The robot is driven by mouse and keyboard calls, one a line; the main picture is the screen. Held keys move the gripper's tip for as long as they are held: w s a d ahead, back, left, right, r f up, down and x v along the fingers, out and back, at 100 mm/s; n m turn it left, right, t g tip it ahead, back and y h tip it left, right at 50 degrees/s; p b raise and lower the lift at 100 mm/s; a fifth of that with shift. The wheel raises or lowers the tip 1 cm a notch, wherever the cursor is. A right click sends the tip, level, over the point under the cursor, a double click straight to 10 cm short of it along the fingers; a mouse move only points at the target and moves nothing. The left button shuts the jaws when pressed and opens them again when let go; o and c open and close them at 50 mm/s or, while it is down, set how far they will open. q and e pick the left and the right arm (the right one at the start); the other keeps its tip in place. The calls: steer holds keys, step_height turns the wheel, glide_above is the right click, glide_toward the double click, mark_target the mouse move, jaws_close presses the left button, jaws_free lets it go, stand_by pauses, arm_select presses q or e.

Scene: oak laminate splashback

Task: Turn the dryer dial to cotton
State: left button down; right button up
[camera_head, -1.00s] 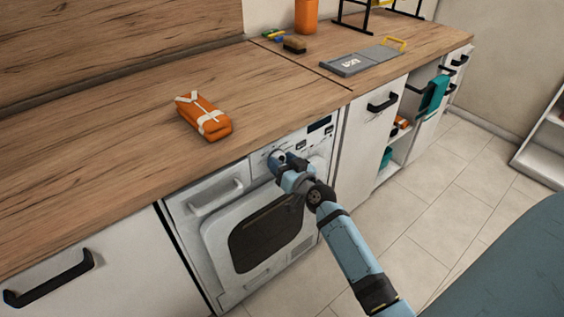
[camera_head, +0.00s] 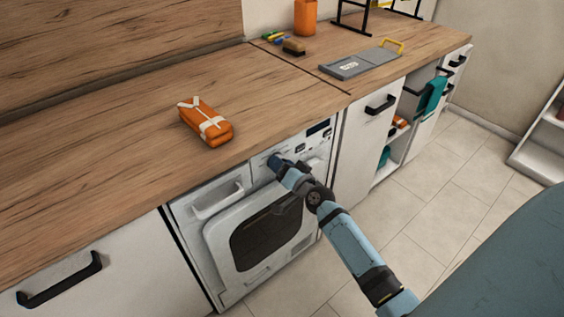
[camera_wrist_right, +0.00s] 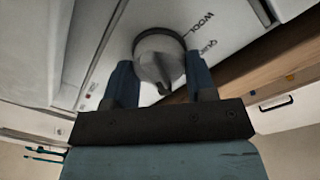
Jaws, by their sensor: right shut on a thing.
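The white dryer (camera_head: 222,232) stands under the wooden counter, with its control panel (camera_head: 318,147) along the top of its front. My right gripper (camera_head: 276,162) is at the panel and hides the dial in the head view. In the right wrist view the round grey dial (camera_wrist_right: 159,62) sits between the two blue fingers of my right gripper (camera_wrist_right: 162,85), which is shut on it. The word "WOOL" and part of another label show on the panel beside the dial. The dial's pointer setting cannot be told for certain. My left gripper is not in view.
An orange pouch with white straps (camera_head: 206,122) lies on the counter above the dryer. A grey board with a yellow handle (camera_head: 360,65), a brush (camera_head: 293,47) and an orange container (camera_head: 305,18) are further back. The floor (camera_head: 425,190) to the right is clear.

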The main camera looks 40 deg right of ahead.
steer(key=shift+m, duration=0.8)
steer(key=o, duration=0.9)
steer(key=s, duration=1.3)
steer(key=shift+s+d+r+p, duration=0.25)
steer(key=shift+s+p, duration=0.05)
steer(key=shift+s, duration=0.1)
